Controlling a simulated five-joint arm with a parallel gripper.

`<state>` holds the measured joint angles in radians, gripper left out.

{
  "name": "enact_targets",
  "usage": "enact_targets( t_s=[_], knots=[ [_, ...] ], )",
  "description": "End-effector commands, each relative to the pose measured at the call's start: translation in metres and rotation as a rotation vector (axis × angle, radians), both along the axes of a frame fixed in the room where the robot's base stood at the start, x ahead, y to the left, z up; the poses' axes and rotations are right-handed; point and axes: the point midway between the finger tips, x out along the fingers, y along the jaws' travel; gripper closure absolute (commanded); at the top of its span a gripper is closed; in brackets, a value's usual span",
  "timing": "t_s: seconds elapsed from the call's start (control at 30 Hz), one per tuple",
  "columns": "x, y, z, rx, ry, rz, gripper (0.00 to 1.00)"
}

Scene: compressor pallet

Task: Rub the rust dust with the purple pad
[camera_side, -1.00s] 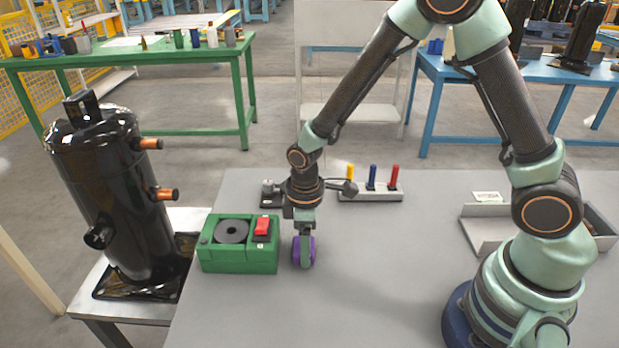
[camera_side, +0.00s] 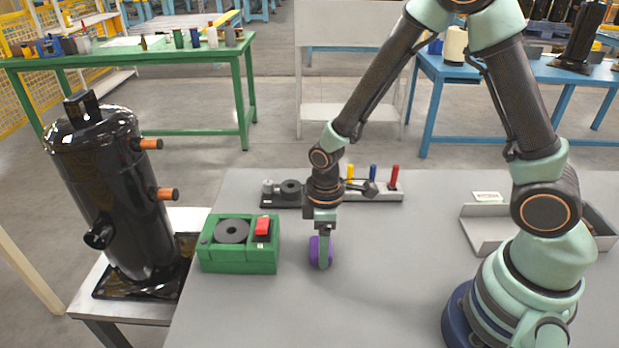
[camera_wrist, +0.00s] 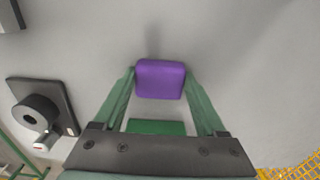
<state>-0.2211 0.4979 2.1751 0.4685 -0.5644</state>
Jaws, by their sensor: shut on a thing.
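The purple pad (camera_side: 313,250) is held between the two fingers of my gripper (camera_side: 321,258), which points down over the grey table, to the right of the green box. In the wrist view the purple pad (camera_wrist: 160,79) sits squarely between the green fingertips (camera_wrist: 159,82). The pad is at or just above the table top; I cannot tell whether it touches. I cannot make out any rust dust on the bare table in either view.
A green box (camera_side: 238,258) with a black disc and red switch stands left of my gripper. A black plate (camera_side: 268,203) with a ring and a rack (camera_side: 383,195) with coloured pegs lie behind. A metal tray (camera_side: 480,235) is at right. The table's front middle is clear.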

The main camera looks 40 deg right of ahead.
Motion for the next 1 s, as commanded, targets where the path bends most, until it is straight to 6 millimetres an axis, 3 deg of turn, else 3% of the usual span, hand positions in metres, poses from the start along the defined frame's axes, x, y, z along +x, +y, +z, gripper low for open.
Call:
enact_targets(
  t_s=[0.27, 0.37, 1.0],
  knots=[
    [-0.014, -0.014, 0.004, 0.0, -0.001, 0.0, 0.78],
    [-0.013, -0.014, 0.024, 0.001, -0.006, 0.0, 0.78],
    [-0.014, -0.014, 0.078, 0.0, -0.001, 0.0, 0.78]
  ],
)
